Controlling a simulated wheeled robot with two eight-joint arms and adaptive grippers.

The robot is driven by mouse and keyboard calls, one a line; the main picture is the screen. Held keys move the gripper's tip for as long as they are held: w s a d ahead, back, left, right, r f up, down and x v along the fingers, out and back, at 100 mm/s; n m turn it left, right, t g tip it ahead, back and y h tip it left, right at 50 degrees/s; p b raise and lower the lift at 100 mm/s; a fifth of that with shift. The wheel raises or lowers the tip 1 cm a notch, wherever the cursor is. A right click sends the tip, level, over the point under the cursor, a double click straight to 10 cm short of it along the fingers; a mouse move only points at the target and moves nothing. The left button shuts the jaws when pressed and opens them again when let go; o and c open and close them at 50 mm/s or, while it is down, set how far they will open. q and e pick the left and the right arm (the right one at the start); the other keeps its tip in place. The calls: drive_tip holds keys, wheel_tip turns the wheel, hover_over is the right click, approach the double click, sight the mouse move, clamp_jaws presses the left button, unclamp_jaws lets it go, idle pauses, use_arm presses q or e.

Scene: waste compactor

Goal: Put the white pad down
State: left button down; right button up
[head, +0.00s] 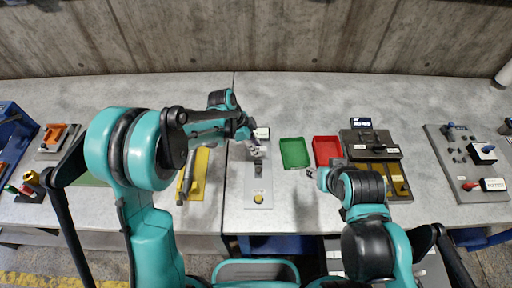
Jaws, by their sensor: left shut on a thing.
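My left gripper (256,148) is in the middle of the table, above the far end of a light grey plate. It is shut on a small white pad (262,133), which shows just beyond the fingers. The gripper hides part of the pad, and I cannot tell whether the pad touches anything below. My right gripper (314,173) is near the front of the red tray, small and partly hidden by its own arm. I cannot tell whether its fingers are open.
The light grey plate (258,197) carries a yellow round knob (258,199). A green tray (294,153) and a red tray (327,150) stand right of it. A dark fixture (372,139) is further right. A yellow holder (199,174) lies left. Bare table shows behind the trays.

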use_arm(q)
drive_tip(key=shift+f+b, duration=0.6)
drive_tip(key=shift+b, duration=0.05)
drive_tip(key=c, duration=1.4)
unclamp_jaws()
drive_tip(key=shift+r, duration=0.15)
